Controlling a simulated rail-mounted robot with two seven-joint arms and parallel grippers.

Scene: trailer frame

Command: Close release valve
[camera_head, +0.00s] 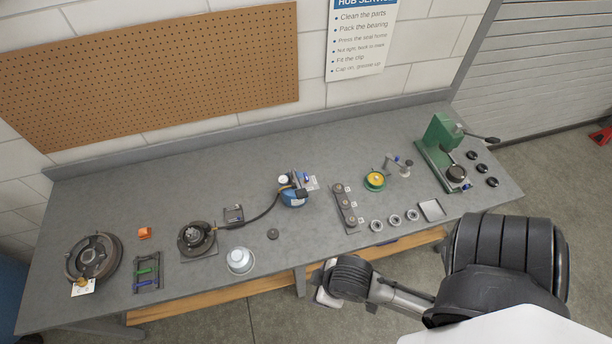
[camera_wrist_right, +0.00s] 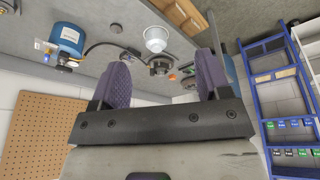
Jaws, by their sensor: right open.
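No part can be told for certain as the release valve. A blue canister (camera_head: 293,196) with a round gauge (camera_head: 283,180) and a hose stands mid-bench; the canister also shows in the right wrist view (camera_wrist_right: 67,38). A green press (camera_head: 440,143) stands at the right end, with a small blue knob (camera_head: 467,186) low at its front. My right gripper (camera_wrist_right: 162,75) is open and empty, its dark pads spread apart. In the head view the end of my right arm (camera_head: 328,284) is at the bench's front edge, apart from the canister and press. My left gripper is not in view.
The grey bench (camera_head: 330,140) holds a hub (camera_head: 195,238), a brake drum (camera_head: 93,258), a white bowl (camera_head: 240,261), a small rack (camera_head: 148,272) and several rings and seals. A pegboard (camera_head: 150,75) is on the wall behind. The bench's back strip is clear.

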